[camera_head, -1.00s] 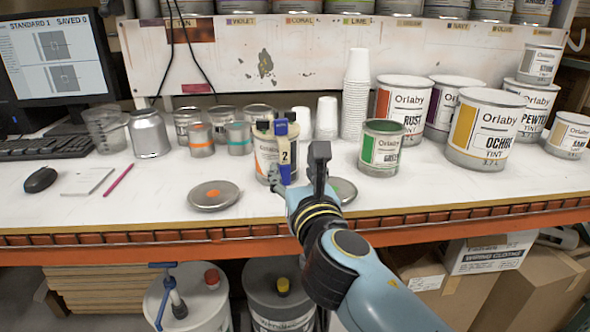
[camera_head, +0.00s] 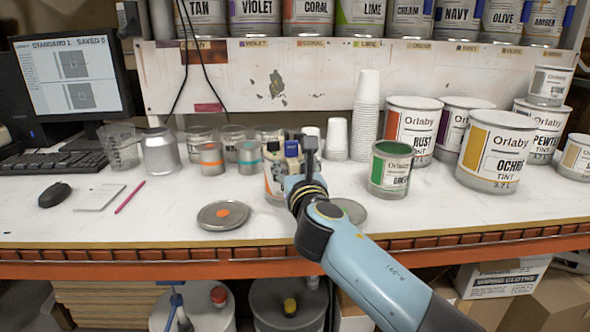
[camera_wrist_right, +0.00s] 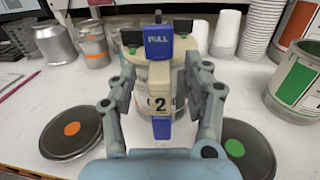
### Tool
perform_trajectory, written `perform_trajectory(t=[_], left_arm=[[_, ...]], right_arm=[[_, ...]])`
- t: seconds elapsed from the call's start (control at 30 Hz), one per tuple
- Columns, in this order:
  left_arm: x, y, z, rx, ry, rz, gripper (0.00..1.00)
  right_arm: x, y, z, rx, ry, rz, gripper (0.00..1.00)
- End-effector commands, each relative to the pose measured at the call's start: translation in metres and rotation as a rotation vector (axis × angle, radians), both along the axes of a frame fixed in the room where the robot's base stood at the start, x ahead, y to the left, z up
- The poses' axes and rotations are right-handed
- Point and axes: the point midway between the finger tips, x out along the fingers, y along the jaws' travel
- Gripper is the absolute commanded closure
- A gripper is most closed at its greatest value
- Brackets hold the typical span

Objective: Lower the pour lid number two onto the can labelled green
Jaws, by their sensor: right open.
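The pour lid number two (camera_wrist_right: 160,80) is beige with blue parts, a "PULL" tab and a "2" mark. It sits on a can with an orange label (camera_head: 272,184), and its blue tops show in the head view (camera_head: 292,149). My right gripper (camera_wrist_right: 160,62) is open, one finger on each side of the lid; contact is not clear. In the head view the right gripper (camera_head: 302,165) hides most of the lid. The can labelled green (camera_head: 391,168) stands open-topped to the right, also in the wrist view (camera_wrist_right: 298,80). My left gripper is not in view.
A flat round lid with an orange dot (camera_head: 223,215) lies left of the gripper, and one with a green dot (camera_wrist_right: 238,148) lies right. Paper cups (camera_head: 365,115) stand behind. Large cans, including ochre (camera_head: 495,150), stand at right. The front left counter is mostly clear.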

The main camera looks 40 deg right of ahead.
Motion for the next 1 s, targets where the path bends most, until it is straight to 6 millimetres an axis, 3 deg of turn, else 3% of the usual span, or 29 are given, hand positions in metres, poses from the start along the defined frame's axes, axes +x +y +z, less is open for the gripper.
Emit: perform_trajectory(t=[0.07,0.43,0.57,0.6,0.73,1.0], left_arm=[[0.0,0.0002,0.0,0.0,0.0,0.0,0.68],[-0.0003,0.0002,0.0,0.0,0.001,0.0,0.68],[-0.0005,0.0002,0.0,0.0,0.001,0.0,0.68],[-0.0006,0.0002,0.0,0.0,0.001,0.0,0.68],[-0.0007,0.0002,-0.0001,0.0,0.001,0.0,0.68],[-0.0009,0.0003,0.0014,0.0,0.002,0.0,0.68]], right_arm=[[-0.0002,0.0001,0.0,0.0,0.0,0.0,0.5],[-0.0003,0.0003,0.0,0.0,0.0,0.0,0.98],[-0.0004,0.0004,0.0,0.0,0.0,0.0,1.0],[-0.0004,0.0004,0.0,0.0,0.0,0.0,0.82],[-0.0004,0.0004,0.0,0.0,0.0,0.0,0.99],[-0.0004,0.0004,0.0014,0.0,0.0,0.0,1.0]])
